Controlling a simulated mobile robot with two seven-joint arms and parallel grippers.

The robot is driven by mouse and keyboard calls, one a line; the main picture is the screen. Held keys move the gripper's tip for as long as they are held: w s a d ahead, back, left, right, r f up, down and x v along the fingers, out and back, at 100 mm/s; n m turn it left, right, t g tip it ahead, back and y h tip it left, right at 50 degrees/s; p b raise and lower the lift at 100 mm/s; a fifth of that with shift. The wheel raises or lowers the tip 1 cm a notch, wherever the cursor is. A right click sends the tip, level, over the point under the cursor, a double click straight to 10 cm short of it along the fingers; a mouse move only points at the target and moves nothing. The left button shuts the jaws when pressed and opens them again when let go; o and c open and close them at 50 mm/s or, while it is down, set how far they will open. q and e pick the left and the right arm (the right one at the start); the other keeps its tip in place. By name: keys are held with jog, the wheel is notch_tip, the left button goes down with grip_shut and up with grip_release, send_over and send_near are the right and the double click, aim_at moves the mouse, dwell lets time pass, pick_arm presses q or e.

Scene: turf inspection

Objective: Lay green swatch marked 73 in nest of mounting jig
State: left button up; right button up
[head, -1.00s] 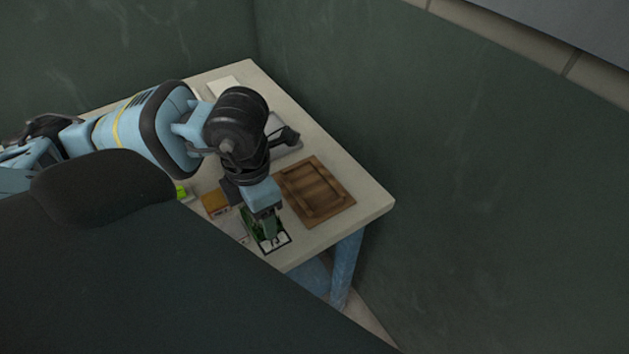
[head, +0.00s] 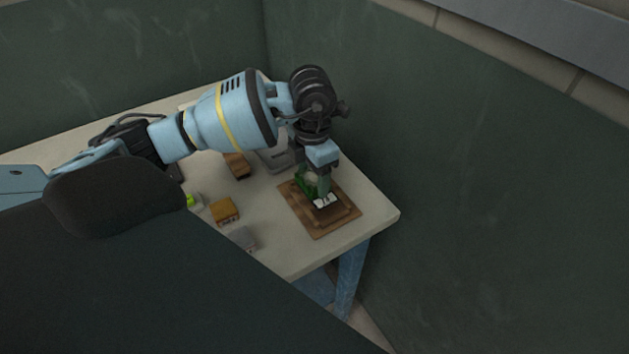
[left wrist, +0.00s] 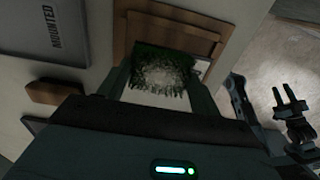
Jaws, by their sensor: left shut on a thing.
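The green swatch (left wrist: 165,72) is a small turf piece with a pale worn middle and a white edge. My left gripper (head: 318,193) is shut on it, and it also shows in the head view (head: 307,185). The swatch is over the wooden mounting jig (head: 330,226), whose raised frame shows around it in the left wrist view (left wrist: 186,24). I cannot tell whether the swatch touches the nest. No number on it is readable. My right gripper (left wrist: 289,118) appears at the right of the left wrist view, open and empty, away from the jig.
A grey tray marked MOUNTED (left wrist: 62,38) lies beside the jig. A brown block (left wrist: 52,91), an orange-brown box (head: 224,210) and a grey box (head: 243,237) stand on the pale table (head: 284,257). The table's corner is just right of the jig.

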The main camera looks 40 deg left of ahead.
aim_at(314, 180)
pick_arm(q)
jog(key=shift+w+f, duration=0.2)
jog(key=shift+w, duration=0.2)
jog(key=shift+f, duration=1.55)
jog(key=shift+f, duration=0.15)
jog(key=o, duration=1)
jog(key=shift+a, duration=0.15)
jog(key=shift+w+r, duration=0.1)
jog(key=shift+r, duration=0.3)
notch_tip(314, 180, up, 12)
jog(key=shift+f+p, duration=0.25)
jog(key=shift+p, duration=0.05)
